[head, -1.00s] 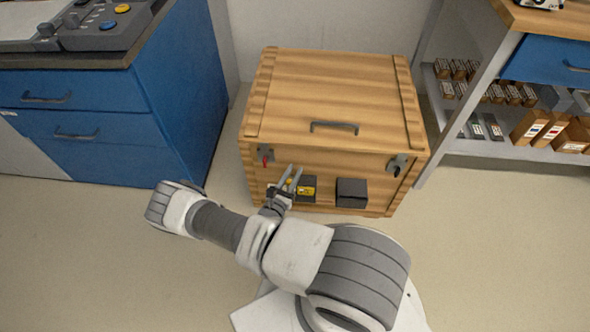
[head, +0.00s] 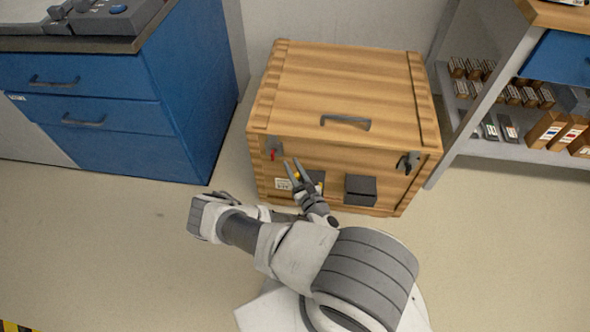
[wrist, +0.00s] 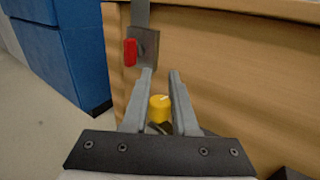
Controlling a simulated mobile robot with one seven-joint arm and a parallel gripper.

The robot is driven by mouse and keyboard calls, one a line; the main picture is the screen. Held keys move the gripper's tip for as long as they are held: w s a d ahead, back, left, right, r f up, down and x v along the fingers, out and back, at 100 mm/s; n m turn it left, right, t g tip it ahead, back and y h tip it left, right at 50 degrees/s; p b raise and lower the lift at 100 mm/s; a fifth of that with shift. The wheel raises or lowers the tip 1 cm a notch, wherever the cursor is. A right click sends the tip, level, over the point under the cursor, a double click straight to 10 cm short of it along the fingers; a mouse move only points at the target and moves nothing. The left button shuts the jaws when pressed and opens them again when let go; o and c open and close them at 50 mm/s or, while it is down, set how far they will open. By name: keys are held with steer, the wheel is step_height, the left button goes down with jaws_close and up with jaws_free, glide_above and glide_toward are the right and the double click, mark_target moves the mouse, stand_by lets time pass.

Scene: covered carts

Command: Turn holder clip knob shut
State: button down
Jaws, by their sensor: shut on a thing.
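The yellow knob (wrist: 159,108) is a short cylinder with a small white mark on top. It stands in front of the wooden crate's front face, and a sliver of it shows in the head view (head: 296,176). My gripper (head: 293,162) points up and left there. In the wrist view my gripper (wrist: 161,72) has its two grey fingers on either side of the knob, shut on it, with their tips reaching past it. The clip under the knob is mostly hidden by the fingers and palm.
The wooden crate (head: 370,80) has a lid handle (head: 346,122), a red-tabbed latch (head: 273,150), a grey latch (head: 408,162) and dark boxes, one at the right (head: 360,190). A blue cabinet (head: 110,140) stands left, a shelf (head: 500,150) right. Floor in front is clear.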

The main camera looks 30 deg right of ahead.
steer(key=shift+a+n+y+b, duration=0.25)
steer(key=shift+n+y, duration=0.45)
steer(key=shift+y, duration=0.4)
steer(key=c, duration=0.7)
jaws_free()
steer(key=shift+s, duration=0.15)
